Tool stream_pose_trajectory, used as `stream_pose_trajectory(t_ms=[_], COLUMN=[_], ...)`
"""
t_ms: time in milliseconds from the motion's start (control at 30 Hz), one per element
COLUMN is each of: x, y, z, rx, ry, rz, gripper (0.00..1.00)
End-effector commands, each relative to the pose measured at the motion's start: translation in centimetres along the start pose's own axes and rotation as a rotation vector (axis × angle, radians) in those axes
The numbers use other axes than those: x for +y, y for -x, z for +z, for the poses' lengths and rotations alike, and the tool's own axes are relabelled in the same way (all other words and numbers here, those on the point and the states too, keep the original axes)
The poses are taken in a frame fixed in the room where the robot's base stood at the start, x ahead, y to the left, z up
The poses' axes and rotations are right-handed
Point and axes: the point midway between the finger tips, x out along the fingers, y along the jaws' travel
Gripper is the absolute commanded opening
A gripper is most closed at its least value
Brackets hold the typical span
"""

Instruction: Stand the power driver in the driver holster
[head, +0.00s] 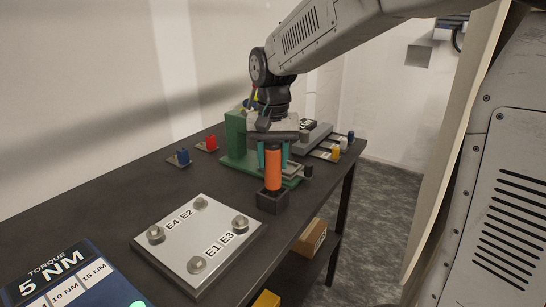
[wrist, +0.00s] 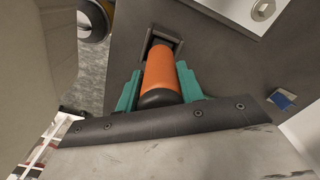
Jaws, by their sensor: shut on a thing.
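The power driver (head: 273,170) is an orange cylinder with dark ends, held upright between the teal fingers of my gripper (head: 273,155). In the wrist view the driver (wrist: 160,72) sits between both fingers (wrist: 160,92), which touch its sides. The driver holster (head: 272,203) is a dark square box near the bench's front edge. It also shows in the wrist view (wrist: 168,37), at the driver's far end. The driver's lower end is at the holster's mouth; I cannot tell how deep it sits, as its tip is hidden.
A metal plate (head: 191,255) with several bolts labelled E1 to E4 lies left of the holster. A torque sign (head: 62,277) is at the front left. A green fixture (head: 235,135) stands close behind my gripper. Blue (head: 183,156) and red (head: 211,143) pieces stand farther back.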

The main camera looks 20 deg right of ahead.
Motion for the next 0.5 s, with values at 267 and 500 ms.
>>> stream_pose_trajectory(t_ms=[267, 500], x=[0.0, -0.01], y=[-0.14, 0.47], z=[0.0, -0.01], rx=[-0.001, 0.0], ry=[0.0, 0.0], rz=[0.0, 0.0], gripper=[0.59, 0.59])
